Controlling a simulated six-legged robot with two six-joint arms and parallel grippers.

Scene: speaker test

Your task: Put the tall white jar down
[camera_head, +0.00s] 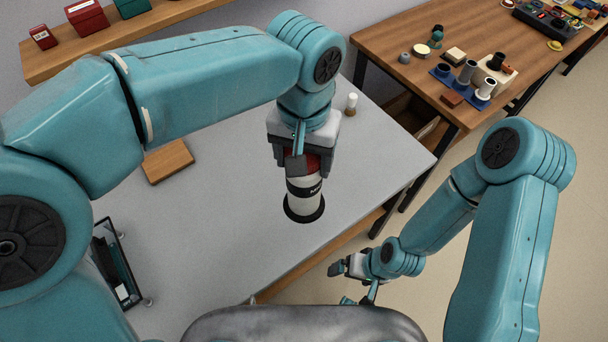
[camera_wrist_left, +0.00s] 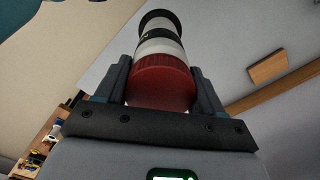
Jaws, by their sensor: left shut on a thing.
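The tall white jar (camera_head: 304,190) has a red lid, a black band with small lettering and a wide black foot. My left gripper (camera_head: 303,164) is shut on it from above, around the red lid. In the left wrist view the jar (camera_wrist_left: 160,45) points away from the gripper (camera_wrist_left: 162,88), lid nearest. In the head view the jar looks about upright over the grey table (camera_head: 225,222). I cannot tell if its foot touches the tabletop. My right gripper (camera_head: 341,267) is beyond the table's front right edge; its jaw opening is unclear.
A small white bottle (camera_head: 351,103) stands behind my left gripper. A wooden block (camera_head: 167,161) lies on the left. A dark framed glass item (camera_head: 117,262) is at the front left. The tabletop around the jar is clear. A wooden table (camera_head: 400,42) with several objects stands at the back right.

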